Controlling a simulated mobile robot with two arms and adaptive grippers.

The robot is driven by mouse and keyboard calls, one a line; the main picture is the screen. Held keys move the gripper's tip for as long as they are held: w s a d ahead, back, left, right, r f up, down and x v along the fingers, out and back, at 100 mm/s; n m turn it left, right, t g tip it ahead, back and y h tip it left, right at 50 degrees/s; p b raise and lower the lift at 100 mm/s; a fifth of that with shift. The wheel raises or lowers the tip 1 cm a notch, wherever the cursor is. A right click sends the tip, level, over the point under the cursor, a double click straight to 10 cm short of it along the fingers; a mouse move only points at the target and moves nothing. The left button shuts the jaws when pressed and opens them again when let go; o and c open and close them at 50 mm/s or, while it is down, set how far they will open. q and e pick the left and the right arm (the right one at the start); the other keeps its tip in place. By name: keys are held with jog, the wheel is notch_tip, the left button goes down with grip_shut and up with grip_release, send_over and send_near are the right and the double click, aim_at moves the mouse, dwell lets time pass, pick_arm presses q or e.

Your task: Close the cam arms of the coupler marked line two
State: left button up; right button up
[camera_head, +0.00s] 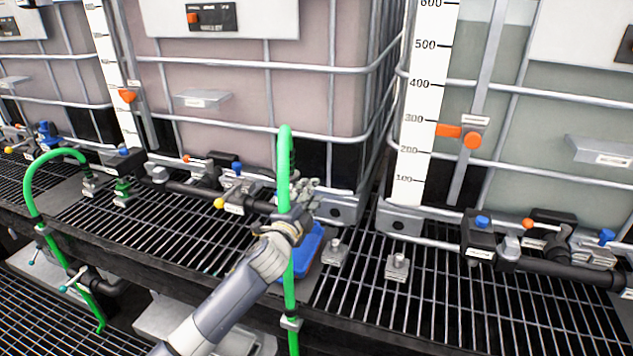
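A green hose (284,155) arches up in the middle of the head view, and its lower run (290,290) hangs past the front edge of the grating. My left gripper (302,195) is at this hose, in front of the valve pipework of the middle tote. Its fingers overlap the hose and grey fittings, so I cannot tell whether they are open, shut or touching. Any coupler and cam arms here are hidden or too small to make out. A second green hose (38,170) arches at the left to a fitting (90,185). No line marking is readable. My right gripper is out of view.
Caged totes stand behind, with a white level scale (422,110) and an orange pointer (472,139). A blue object (308,252) lies beside my gripper. Metal fittings (397,266) stand on the grating (450,310). Black valve pipework (550,268) runs at the right.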

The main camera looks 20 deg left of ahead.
pick_arm(q)
jog(key=shift+w+d, duration=0.1)
jog(key=shift+w, duration=2.8)
grip_shut()
